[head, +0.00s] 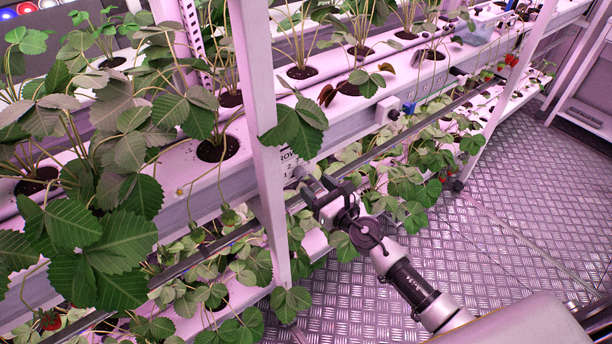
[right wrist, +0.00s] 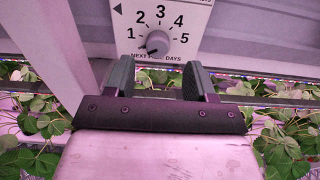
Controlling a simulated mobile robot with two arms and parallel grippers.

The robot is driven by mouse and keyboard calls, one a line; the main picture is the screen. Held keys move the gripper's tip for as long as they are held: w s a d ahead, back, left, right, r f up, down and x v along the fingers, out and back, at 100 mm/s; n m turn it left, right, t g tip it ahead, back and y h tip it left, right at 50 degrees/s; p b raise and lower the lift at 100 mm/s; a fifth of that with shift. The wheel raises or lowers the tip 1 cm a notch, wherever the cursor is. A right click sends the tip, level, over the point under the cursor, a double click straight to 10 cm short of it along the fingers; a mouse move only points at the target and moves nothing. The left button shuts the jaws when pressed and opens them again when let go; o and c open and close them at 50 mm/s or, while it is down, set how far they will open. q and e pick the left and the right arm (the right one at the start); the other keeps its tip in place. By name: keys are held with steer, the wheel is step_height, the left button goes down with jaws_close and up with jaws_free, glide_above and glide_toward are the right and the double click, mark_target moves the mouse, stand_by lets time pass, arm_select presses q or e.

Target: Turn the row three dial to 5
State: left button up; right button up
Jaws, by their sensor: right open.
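In the right wrist view, a grey dial (right wrist: 157,43) sits on a white plate (right wrist: 118,14) with the numbers 1 to 5 around it and "NEXT PICK DAYS" printed below. In the head view my right gripper (head: 322,190) is at the rack's front, beside a white post. A plate there, partly hidden by the post and leaves, shows part of "ROW". My left gripper is not in view.
A white upright post (head: 262,130) stands just left of my right gripper. Strawberry plants (head: 100,240) fill the rack's tiers and hang over its edges. The metal floor (head: 480,250) is open at right.

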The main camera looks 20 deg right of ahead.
mark_target(303, 176)
steer(key=x, duration=0.3)
steer(key=shift+w+a, duration=0.3)
steer(key=shift+w, duration=0.05)
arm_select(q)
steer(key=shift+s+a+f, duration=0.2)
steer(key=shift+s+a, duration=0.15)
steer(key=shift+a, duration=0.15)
arm_select(e)
steer(key=shift+w+a, duration=0.1)
steer(key=shift+w, duration=0.3)
steer(key=shift+c, duration=0.2)
steer(key=c, duration=0.9)
